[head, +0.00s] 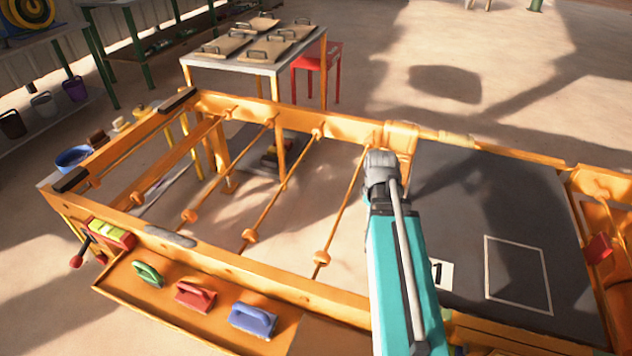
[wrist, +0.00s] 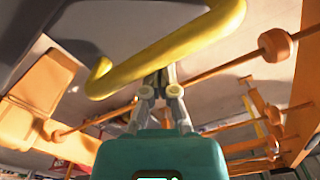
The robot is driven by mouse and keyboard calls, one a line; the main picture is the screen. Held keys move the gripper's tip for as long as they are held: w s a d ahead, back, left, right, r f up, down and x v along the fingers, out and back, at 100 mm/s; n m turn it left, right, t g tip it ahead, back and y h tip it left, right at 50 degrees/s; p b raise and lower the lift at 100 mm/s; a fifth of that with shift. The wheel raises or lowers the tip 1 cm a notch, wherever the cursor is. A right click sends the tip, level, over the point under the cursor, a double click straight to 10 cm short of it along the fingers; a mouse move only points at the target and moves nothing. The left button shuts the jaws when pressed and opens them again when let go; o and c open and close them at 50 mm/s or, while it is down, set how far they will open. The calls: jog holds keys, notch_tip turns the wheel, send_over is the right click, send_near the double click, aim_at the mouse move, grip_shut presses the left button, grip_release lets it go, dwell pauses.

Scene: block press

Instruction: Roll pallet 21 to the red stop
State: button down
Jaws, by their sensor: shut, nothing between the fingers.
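Pallet 21 (head: 470,215) is a dark grey slab on the right of the orange frame, with a white square outline. A white card on it shows a "1"; my arm covers the part to its left. The red stop (head: 599,248) is a small red block at the right end. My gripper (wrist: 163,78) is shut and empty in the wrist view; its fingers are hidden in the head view. A thick yellow bar handle (wrist: 175,48) crosses just in front of the fingertips, beneath a grey slab. I cannot tell whether they touch.
The orange frame (head: 215,262) has open rods with orange rollers (head: 322,257) left of the pallet. A front tray holds green (head: 148,273), red (head: 195,295) and blue (head: 253,319) handled blocks. A table with handled boards (head: 222,48) and a red stool (head: 318,62) stand behind.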

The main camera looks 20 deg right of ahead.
jog(key=shift+s+d, duration=0.85)
jog(key=shift+d, duration=0.25)
jog(key=shift+s+d, duration=0.85)
jog(key=shift+d, duration=0.2)
jog(key=shift+s+d, duration=0.85)
jog(key=shift+d, duration=0.25)
jog(key=shift+w+a, duration=0.1)
jog(key=shift+a, duration=0.05)
jog(key=shift+w+a, duration=0.5)
jog(key=shift+a, duration=0.15)
jog(key=shift+r, duration=0.1)
notch_tip(320, 180, up, 10)
jog(key=p, duration=1)
